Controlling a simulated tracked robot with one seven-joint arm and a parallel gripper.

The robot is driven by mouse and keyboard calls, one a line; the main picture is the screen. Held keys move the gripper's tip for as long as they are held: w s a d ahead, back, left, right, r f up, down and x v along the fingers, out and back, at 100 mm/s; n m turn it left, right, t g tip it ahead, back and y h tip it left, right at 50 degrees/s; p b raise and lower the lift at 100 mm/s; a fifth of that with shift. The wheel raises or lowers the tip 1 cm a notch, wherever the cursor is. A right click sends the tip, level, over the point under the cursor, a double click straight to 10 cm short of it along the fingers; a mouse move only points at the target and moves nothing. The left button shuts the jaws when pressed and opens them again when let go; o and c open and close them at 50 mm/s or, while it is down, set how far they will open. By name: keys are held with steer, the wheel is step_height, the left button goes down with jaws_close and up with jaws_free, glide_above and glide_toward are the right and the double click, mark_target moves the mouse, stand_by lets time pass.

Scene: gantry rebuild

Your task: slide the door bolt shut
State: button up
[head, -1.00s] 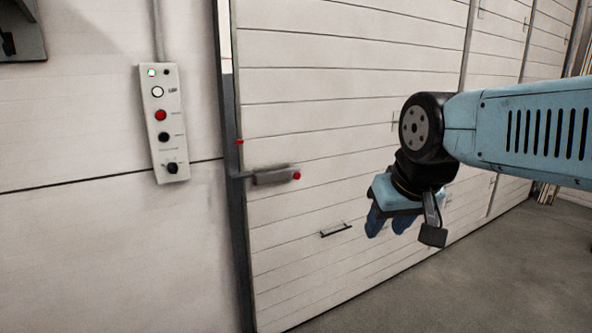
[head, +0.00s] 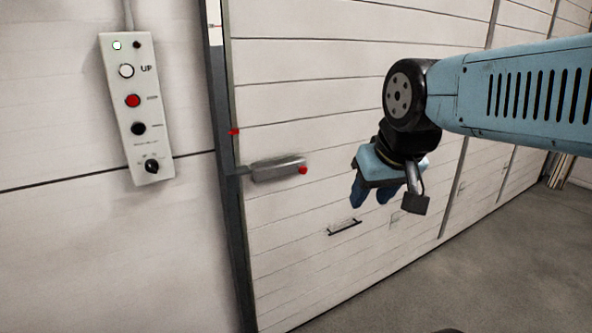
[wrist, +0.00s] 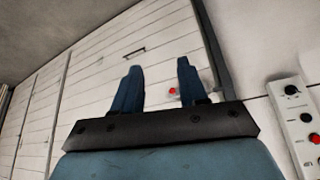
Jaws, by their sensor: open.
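The door bolt (head: 278,168) is a grey horizontal housing on the white slatted door. A thin rod shows at its left, by the dark door post (head: 222,110). A red knob (head: 303,170) is at its right end. My gripper (head: 371,195) is open and empty, hanging with blue fingers pointing down, to the right of the knob and apart from it. In the wrist view, the red knob (wrist: 173,91) shows in the gap between my fingers (wrist: 159,66), beyond them. The rest of the bolt is mostly hidden there behind my gripper.
A control panel (head: 138,108) with several buttons is on the wall left of the post. A red mark (head: 233,131) sits on the post above the bolt. A dark handle (head: 345,228) is low on the door. Grey floor (head: 440,270) at the right is clear.

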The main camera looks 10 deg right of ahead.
steer(key=shift+o, duration=0.9)
steer(key=shift+w, duration=0.1)
steer(key=shift+o, duration=0.3)
steer(key=w+d+f+t, duration=0.1)
steer(key=w, duration=0.6)
steer(key=w+d+f+t+h, duration=0.1)
steer(key=w+d+t, duration=0.1)
steer(key=w, duration=0.5)
steer(key=shift+w+d, duration=0.2)
steer(key=shift+d, duration=0.05)
steer(key=n+t+y, duration=0.2)
steer(key=t, duration=0.3)
glide_toward(305, 171)
steer(key=s+d+r, duration=0.4)
steer(key=s, duration=0.2)
steer(key=w+f+n+t+y, duration=0.25)
steer(key=f+t+y, duration=0.2)
steer(key=f, duration=0.35)
steer(key=shift+m+g, duration=0.45)
steer(key=x, duration=1.4)
steer(key=shift+w+a+r, duration=0.15)
steer(key=shift+w+a, duration=0.1)
steer(key=shift+a, duration=0.2)
jaws_close()
